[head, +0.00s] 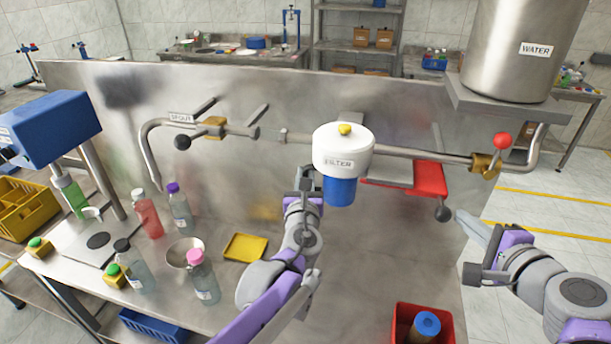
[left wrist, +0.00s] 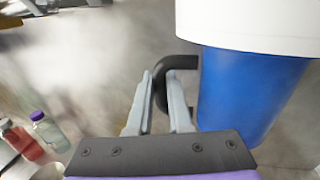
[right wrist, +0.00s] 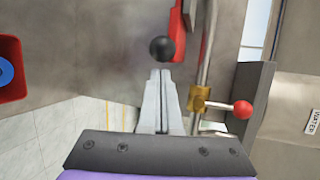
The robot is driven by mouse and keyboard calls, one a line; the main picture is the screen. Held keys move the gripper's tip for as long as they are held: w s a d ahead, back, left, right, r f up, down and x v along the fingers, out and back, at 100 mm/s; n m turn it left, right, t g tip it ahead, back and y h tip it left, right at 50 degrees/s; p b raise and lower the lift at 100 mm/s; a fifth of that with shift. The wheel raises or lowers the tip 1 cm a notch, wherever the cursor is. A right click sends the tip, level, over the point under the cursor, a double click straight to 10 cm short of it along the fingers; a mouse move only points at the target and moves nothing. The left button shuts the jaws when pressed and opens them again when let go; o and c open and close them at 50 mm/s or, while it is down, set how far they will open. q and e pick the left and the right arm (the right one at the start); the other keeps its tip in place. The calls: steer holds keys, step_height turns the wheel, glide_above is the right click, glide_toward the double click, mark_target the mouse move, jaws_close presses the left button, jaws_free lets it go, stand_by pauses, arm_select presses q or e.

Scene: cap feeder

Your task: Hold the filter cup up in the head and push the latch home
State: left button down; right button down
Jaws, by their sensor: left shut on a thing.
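The blue filter cup (head: 340,191) is upright directly under the white filter head (head: 343,150), with no gap visible between them. My left gripper (head: 307,180) is shut on the cup's black handle (left wrist: 180,62), left of the cup. The cup (left wrist: 250,95) fills the right of the left wrist view. A lever with a black ball knob (head: 443,213) hangs by a red plate (head: 430,179) right of the filter; I take it for the latch. My right gripper (head: 460,216) is shut and empty, its tips close to the knob. The knob (right wrist: 162,48) is just beyond its fingertips.
A valve with a red ball handle (head: 503,140) is on the pipe above my right gripper. The water tank (head: 522,50) stands at upper right. A red bin (head: 424,308) is below. Several bottles, a metal bowl (head: 185,252) and a yellow tray (head: 246,247) are at left.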

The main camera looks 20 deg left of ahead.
arm_select(q)
steer(key=shift+r, duration=0.15)
arm_select(e)
steer(key=a, duration=0.6)
stand_by(2.3)
steer(key=shift+s+a, duration=0.1)
steer(key=shift+s, duration=0.05)
steer(key=s, duration=0.8)
steer(key=shift+s, duration=0.4)
arm_select(q)
steer(key=c, duration=0.8)
jaws_free()
steer(key=shift+o, duration=0.2)
